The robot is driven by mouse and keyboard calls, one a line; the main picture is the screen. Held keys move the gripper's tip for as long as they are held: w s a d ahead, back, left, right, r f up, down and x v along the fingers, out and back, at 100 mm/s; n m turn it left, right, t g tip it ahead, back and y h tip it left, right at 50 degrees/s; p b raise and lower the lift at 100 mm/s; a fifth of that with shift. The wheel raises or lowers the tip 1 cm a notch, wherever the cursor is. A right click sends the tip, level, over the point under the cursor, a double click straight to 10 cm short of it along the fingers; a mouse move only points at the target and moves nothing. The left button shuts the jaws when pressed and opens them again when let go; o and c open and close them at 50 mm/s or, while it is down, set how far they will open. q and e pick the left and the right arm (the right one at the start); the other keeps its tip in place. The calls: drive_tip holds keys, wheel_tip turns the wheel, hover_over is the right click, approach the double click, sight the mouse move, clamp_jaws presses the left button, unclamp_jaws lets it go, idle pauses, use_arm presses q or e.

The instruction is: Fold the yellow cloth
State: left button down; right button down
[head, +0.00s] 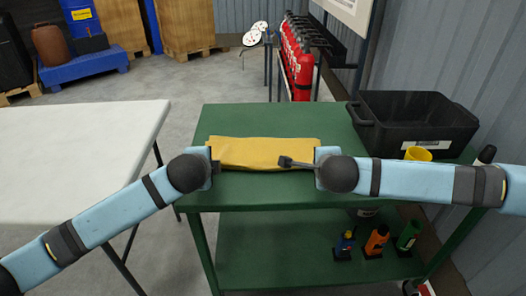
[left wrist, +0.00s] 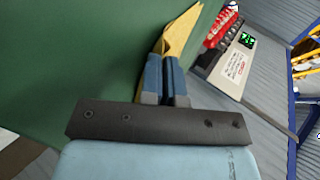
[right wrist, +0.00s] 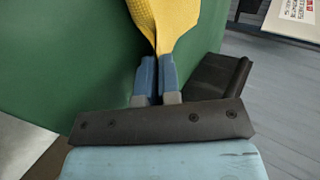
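The yellow cloth (head: 262,153) lies as a long flat strip on the green table (head: 228,115), near its front edge. In the head view my left gripper (head: 215,166) is at the cloth's left end and my right gripper (head: 285,162) is over its right part. In the left wrist view the fingers (left wrist: 168,78) are closed together with the cloth (left wrist: 180,32) between them. In the right wrist view the fingers (right wrist: 156,75) are closed on a pinched part of the cloth (right wrist: 170,20). My gripper and arm hide part of the cloth's front edge.
Small coloured bottles (head: 376,240) stand on the lower shelf. A white table (head: 75,135) is at left. Red extinguishers (head: 298,62) stand behind. Green tabletop behind the cloth is clear.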

use_arm(q)
drive_tip(key=c, duration=1)
unclamp_jaws()
drive_tip(key=shift+w, duration=0.1)
use_arm(e)
drive_tip(key=c, duration=1)
unclamp_jaws()
drive_tip(key=shift+w, duration=0.1)
use_arm(q)
drive_tip(key=s+r, duration=0.6)
drive_tip(key=r, duration=0.3)
use_arm(e)
drive_tip(key=s+r, duration=0.6)
drive_tip(key=r, duration=0.3)
